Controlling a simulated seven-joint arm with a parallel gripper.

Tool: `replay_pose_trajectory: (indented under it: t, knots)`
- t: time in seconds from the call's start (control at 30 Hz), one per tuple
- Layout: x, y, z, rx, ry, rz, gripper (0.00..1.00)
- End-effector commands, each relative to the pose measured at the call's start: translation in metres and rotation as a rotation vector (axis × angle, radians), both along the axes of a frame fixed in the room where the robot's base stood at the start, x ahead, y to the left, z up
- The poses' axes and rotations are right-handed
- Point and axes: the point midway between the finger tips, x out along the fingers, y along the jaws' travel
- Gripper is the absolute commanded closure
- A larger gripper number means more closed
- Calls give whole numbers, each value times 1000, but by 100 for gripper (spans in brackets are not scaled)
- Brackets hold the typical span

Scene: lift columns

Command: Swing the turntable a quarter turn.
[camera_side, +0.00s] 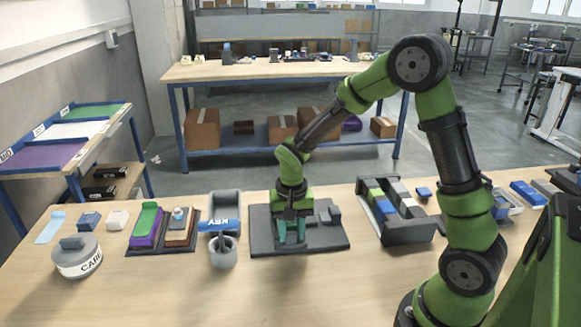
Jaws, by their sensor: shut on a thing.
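My gripper (291,232) points straight down over a dark grey square plate (262,241) in the middle of the table. Its teal fingers are low, close to the plate, and shut on a part that they mostly hide. A small grey block (328,213) stands on the plate just right of the fingers. No thing in view is plainly marked as the turntable. A round pale grey drum (77,261) with a lettered label and a grey raised piece on top stands at the far left, well away from my gripper.
A grey holder with a blue KEY label (220,226) stands close left of the plate. A grey tray with coloured blocks (402,232) stands to its right. A board with coloured pieces (164,230) lies further left. The wooden table (200,300) is clear in front.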

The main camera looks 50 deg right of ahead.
Motion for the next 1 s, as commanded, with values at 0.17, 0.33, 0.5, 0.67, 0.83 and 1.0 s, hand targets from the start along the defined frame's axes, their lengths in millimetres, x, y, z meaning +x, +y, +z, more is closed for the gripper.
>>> replay_pose_trajectory:
  t: [0.17, 0.33, 0.5, 0.67, 0.83, 1.0]
  knots:
    - [2, -1, -2, -3, -6, 8, 53]
    - [2, -2, -2, -4, -6, 6, 49]
    - [2, -3, 2, -5, -6, 5, 49]
    - [2, -1, 18, -4, -9, 5, 49]
    - [2, 0, 33, -2, -9, 5, 49]
    - [2, 0, 49, -1, -10, 4, 49]
